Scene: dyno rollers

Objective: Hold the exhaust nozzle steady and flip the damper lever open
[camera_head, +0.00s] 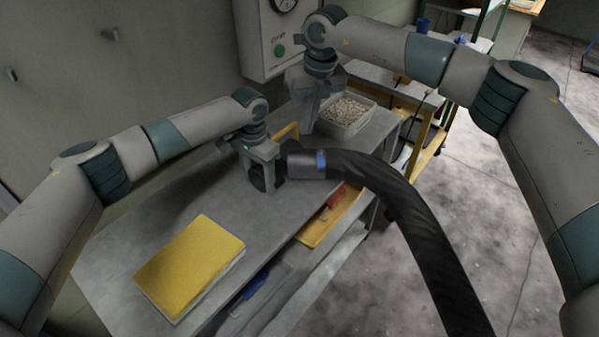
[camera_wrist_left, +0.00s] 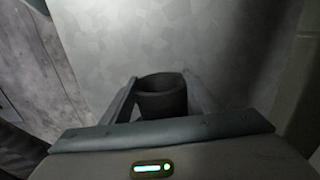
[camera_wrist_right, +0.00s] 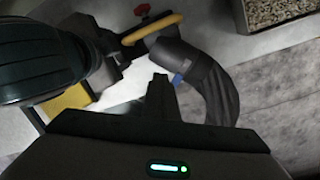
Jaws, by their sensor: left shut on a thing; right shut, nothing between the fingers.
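The exhaust nozzle (camera_head: 300,163) is a dark cylinder with a blue band, at the end of a thick black hose (camera_head: 400,205). My left gripper (camera_head: 268,178) is shut on it above the bench; the left wrist view shows its round open mouth (camera_wrist_left: 162,92) between the fingers. The yellow damper lever (camera_head: 287,131) shows just behind the nozzle, and as a slanted bar in the right wrist view (camera_wrist_right: 152,28). My right gripper (camera_head: 304,122) is shut and empty, behind the nozzle and apart from the lever. I cannot tell the damper's position.
A bin of pale pellets (camera_head: 347,112) stands at the back of the bench. A yellow book (camera_head: 190,262) lies at the front left. A grey control box (camera_head: 285,45) hangs on the wall. A red knob (camera_wrist_right: 142,10) shows near the lever. The bench middle is clear.

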